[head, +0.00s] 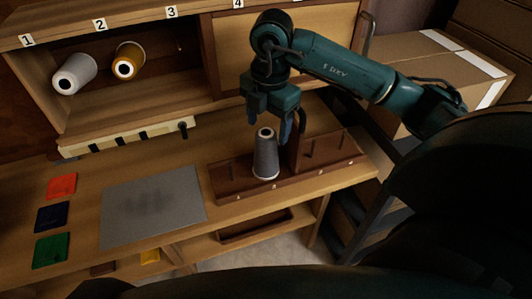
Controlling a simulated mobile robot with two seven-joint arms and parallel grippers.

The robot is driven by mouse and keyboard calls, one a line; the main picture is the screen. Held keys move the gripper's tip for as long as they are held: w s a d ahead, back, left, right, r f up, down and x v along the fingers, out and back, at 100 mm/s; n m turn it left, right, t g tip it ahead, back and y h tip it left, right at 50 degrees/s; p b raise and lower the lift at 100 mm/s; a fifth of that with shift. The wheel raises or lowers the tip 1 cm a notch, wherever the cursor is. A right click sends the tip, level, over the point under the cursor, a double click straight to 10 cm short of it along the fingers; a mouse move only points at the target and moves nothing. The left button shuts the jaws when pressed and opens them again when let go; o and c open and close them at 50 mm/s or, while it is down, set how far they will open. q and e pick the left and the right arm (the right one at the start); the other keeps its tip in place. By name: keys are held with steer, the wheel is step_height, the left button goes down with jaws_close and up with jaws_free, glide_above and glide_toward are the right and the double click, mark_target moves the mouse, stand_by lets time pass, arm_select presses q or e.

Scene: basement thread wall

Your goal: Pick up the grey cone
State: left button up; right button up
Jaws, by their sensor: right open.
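My left gripper does not show.
A white cone (85,70) and a yellow cone (132,55) lie in the shelf at upper left. A grey mat (153,206) and red (62,186), blue (52,216) and green (51,249) squares lie on the bench. Cardboard boxes (425,60) stand at right.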

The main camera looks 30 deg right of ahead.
mark_target(266, 135)
step_height(266, 135, down, 4)
steer(key=shift+a+r, duration=0.15)
steer(key=shift+r, duration=0.1)
steer(key=shift+w, duration=0.1)
jaws_close()
stand_by(0.5)
